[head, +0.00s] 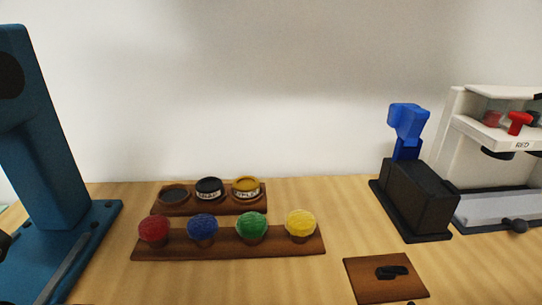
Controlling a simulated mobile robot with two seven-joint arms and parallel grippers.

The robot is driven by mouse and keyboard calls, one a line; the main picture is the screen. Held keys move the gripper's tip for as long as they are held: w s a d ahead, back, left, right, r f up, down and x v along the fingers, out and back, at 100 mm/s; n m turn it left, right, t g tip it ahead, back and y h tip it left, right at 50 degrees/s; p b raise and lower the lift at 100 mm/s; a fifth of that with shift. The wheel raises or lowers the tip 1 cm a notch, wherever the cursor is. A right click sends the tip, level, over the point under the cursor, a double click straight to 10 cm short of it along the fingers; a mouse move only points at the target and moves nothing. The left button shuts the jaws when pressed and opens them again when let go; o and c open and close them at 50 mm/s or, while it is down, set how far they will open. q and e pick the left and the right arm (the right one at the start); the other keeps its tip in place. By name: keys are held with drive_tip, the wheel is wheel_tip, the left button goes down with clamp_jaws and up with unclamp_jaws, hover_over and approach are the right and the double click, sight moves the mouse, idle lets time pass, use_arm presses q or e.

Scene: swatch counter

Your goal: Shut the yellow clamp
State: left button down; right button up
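No yellow clamp can be made out in the head view. The yellow things in view are a round yellow-topped piece (301,223) at the right end of the front wooden rack and a small pot with a yellow top (246,187) on the rack behind. A blue lever-like part (408,123) stands raised on a black block (417,195) at the right. Neither of my grippers can be made out in this view.
The front rack (228,251) also holds red (153,229), blue (203,227) and green (251,225) pieces. A tall blue machine (45,130) stands left. A white machine labelled RED (500,133) stands right. A wooden board (366,285) with a black piece (391,272) lies in front. Counter between is clear.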

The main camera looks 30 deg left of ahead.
use_arm(q)
drive_tip(key=shift+s+d+f, duration=0.1)
drive_tip(key=shift+s, duration=0.05)
drive_tip(key=c, duration=0.9)
unclamp_jaws()
drive_tip(key=shift+s, duration=0.1)
drive_tip(key=shift+o, duration=0.6)
